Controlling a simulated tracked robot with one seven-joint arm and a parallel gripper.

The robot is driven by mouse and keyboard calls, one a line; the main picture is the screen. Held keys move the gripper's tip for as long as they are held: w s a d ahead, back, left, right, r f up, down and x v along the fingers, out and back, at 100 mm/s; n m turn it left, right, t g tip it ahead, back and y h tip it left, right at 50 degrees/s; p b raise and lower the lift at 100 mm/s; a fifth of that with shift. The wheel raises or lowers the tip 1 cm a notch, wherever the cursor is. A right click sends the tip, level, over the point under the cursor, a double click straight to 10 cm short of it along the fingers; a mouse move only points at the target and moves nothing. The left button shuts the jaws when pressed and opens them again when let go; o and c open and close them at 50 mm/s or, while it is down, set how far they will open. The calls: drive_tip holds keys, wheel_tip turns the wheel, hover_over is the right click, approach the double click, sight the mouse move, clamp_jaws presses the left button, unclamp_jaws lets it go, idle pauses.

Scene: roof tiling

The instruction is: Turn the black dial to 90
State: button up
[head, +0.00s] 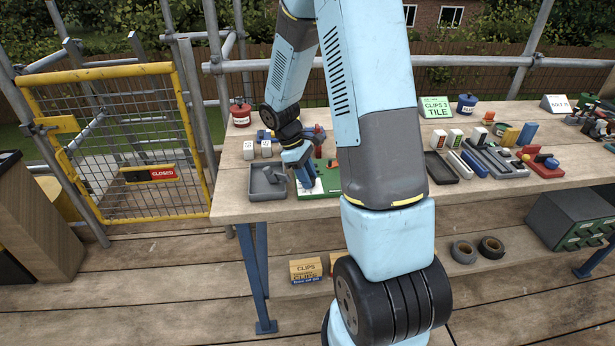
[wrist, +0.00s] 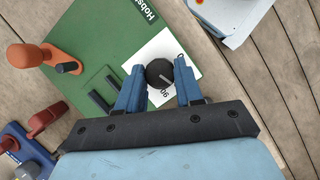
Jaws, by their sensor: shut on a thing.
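The black dial (wrist: 160,73) shows in the wrist view on a white card (wrist: 188,58) fixed to a green board (wrist: 95,35). A "90" mark is printed on the card just below the dial, partly hidden. My gripper (wrist: 158,82) has its two blue fingers on either side of the dial and is shut on it. In the head view my gripper (head: 308,184) reaches down over the green board (head: 330,182) on the bench; the dial is hidden there.
A grey tray (head: 267,181) lies left of the board. An orange knob (wrist: 28,56) stands on the board, with black bars between it and the dial. Blocks, trays and tins fill the bench (head: 232,205) to the right. A yellow gate (head: 115,140) stands at left.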

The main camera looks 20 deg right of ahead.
drive_tip(key=m, duration=0.2)
drive_tip(key=m+y, duration=0.1)
drive_tip(key=m, duration=0.1)
drive_tip(key=shift+w+d+m+g+y, duration=0.15)
drive_tip(key=shift+m+g+y, duration=0.15)
drive_tip(key=shift+g, duration=0.1)
drive_tip(key=m, duration=0.2)
drive_tip(key=m+y, duration=0.1)
drive_tip(key=m, duration=0.1)
drive_tip(key=shift+d+y, duration=0.1)
drive_tip(key=shift+y, duration=0.2)
drive_tip(key=shift+m, duration=0.3)
drive_tip(key=o, duration=1)
drive_tip(key=v, duration=1.3)
drive_tip(key=shift+w+d+r, duration=0.15)
drive_tip(key=shift+w+r, duration=0.1)
drive_tip(key=shift+w, duration=0.05)
